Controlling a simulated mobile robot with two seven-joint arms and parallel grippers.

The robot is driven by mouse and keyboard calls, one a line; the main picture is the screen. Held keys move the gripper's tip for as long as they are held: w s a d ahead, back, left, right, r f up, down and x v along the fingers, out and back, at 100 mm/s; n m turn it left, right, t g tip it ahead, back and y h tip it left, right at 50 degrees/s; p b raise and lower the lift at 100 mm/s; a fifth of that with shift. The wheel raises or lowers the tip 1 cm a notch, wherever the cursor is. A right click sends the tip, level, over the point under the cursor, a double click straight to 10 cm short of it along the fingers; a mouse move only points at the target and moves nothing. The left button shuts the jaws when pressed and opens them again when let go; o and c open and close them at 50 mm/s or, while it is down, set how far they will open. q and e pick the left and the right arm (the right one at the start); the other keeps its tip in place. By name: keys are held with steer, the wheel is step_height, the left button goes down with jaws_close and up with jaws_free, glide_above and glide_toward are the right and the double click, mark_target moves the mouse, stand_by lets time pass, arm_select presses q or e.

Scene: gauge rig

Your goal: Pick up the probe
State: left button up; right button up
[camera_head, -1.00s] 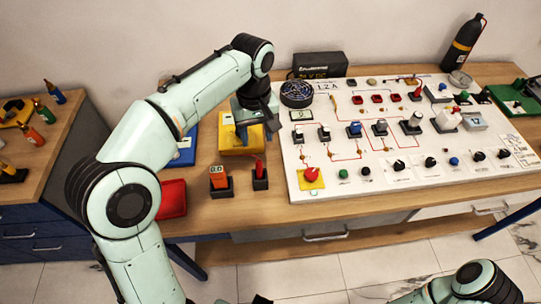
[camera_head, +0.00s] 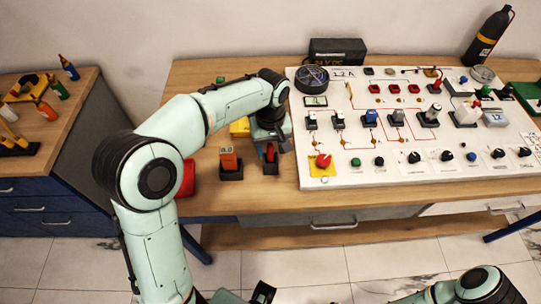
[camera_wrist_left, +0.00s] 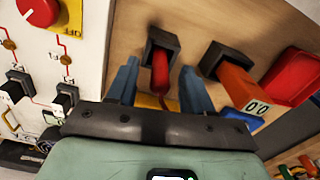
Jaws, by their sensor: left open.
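The red probe (camera_head: 270,153) stands in a black holder (camera_head: 271,168) on the wooden bench, left of the white panel. In the left wrist view the red probe (camera_wrist_left: 161,72) stands in its dark socket, with a thin red lead below it. My left gripper (camera_head: 270,140) is at the probe and partly covers it in the head view. In the wrist view its two blue fingers (camera_wrist_left: 159,88) are open, one on each side of the probe, with gaps visible. Part of my right arm shows at the bottom right; its gripper cannot be made out.
An orange meter (camera_head: 229,159) in a black holder stands close left of the probe. A red tray (camera_head: 187,178) lies beyond it. The white panel (camera_head: 380,172), with switches and knobs, is close right. A yellow object (camera_head: 240,127) is partly hidden behind my arm.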

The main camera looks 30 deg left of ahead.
arm_select(q)
steer(key=shift+f, duration=0.25)
jaws_close()
steer(key=shift+r, duration=0.1)
step_height(320, 180, up, 27)
steer(key=p, duration=0.7)
steer(key=shift+r+p, duration=0.15)
steer(key=shift+p, duration=0.2)
arm_select(e)
steer(key=w+r+t, duration=0.1)
steer(key=w+r, duration=0.7)
steer(key=r, duration=0.2)
